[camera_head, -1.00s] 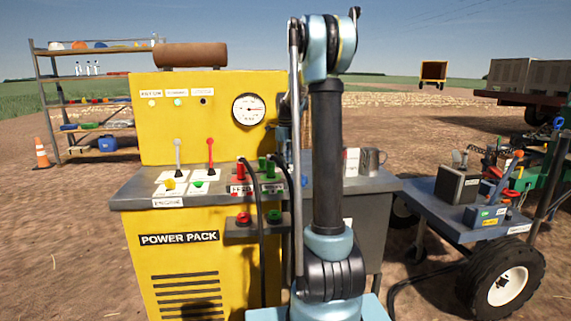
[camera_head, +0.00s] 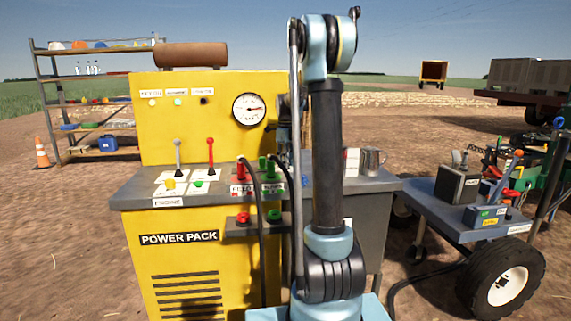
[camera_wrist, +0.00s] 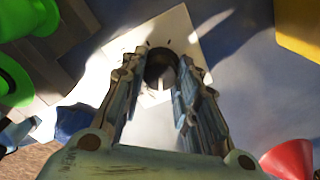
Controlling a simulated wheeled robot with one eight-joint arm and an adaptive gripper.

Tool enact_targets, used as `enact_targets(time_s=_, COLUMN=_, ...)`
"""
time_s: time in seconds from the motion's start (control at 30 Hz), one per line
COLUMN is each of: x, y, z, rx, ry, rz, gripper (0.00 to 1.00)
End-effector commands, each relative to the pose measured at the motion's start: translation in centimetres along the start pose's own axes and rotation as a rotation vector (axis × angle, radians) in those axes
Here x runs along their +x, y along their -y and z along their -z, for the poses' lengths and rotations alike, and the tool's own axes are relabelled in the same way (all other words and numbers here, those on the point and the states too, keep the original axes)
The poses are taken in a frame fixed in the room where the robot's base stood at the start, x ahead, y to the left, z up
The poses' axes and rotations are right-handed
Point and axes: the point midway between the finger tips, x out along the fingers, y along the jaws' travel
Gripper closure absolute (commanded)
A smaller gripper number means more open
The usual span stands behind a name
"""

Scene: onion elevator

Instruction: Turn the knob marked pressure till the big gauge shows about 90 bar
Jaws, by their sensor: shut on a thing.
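The big gauge (camera_head: 248,110) is a round white dial with a black rim on the yellow power pack panel. Its needle points about right; the numbers are too small to read. My gripper (camera_wrist: 161,82) is shut on a dark round knob (camera_wrist: 160,65) in the wrist view, with a finger on each side. The knob sits on a white plate (camera_wrist: 178,26) with a pale mark on its face. No lettering for it can be read. In the head view my arm hides the knob and most of the gripper.
Green fittings (camera_wrist: 12,82) lie left of the gripper, and a red cone-shaped part (camera_wrist: 290,160) lies low right. A yellow part (camera_wrist: 300,30) is at upper right. Red and grey levers (camera_head: 210,155) stand on the bench, with hoses (camera_head: 260,230) beside my arm.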

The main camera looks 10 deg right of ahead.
Motion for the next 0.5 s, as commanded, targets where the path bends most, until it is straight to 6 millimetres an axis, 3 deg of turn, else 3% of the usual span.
enact_targets(time_s=0.5, x=-0.05, y=0.31, z=0.0, rx=-0.416, ry=0.0, rz=0.003, gripper=0.95)
